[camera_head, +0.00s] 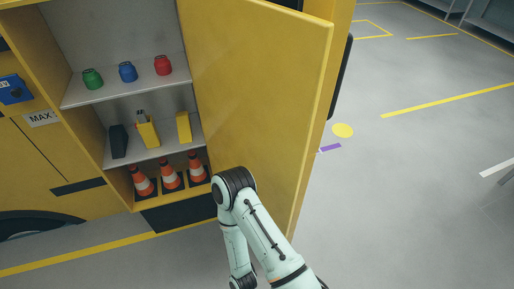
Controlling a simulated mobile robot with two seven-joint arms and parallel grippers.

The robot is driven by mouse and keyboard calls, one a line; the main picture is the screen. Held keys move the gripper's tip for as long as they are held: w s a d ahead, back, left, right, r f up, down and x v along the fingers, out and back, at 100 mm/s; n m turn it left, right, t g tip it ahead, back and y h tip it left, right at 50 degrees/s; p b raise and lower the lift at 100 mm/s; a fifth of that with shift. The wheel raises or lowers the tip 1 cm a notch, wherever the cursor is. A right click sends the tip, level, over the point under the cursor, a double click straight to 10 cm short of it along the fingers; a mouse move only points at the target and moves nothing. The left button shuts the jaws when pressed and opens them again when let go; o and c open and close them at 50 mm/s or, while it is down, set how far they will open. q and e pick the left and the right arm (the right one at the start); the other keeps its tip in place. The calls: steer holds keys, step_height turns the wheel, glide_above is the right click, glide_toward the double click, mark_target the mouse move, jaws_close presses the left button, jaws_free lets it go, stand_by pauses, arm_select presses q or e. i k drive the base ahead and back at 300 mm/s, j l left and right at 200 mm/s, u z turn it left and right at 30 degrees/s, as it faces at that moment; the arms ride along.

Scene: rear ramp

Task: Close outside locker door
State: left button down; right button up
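The outside locker (118,30) is a yellow compartment with a grey interior and white shelves. Its yellow locker door (262,85) stands wide open, hinged at the locker's right side and reaching toward me. One of my arms, pale green with dark joints, comes in from the bottom right and bends in front of the door's lower part. I cannot tell whether it touches the door. Its gripper is not visible. My other arm and gripper are out of view.
Green (92,79), blue (128,72) and red (163,65) jars stand on the upper shelf. Small boxes stand on the middle shelf, with orange cones (171,175) below. A yellow line (100,257) runs along the floor.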

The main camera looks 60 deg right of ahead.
mark_target(258, 66)
steer(key=k+l+u, duration=0.25)
steer(key=k+l, duration=0.35)
steer(key=k, duration=0.2)
steer(key=k+l, duration=0.15)
steer(key=l, duration=0.2)
steer(key=k+l+u, duration=0.15)
steer(key=l, duration=0.15)
steer(key=k+l, duration=0.1)
steer(key=l, duration=0.25)
steer(key=l+u, duration=0.15)
steer(key=l, duration=0.4)
steer(key=k+l+u, duration=0.1)
steer(key=l, duration=0.4)
steer(key=l+u, duration=0.1)
steer(key=l, duration=0.9)
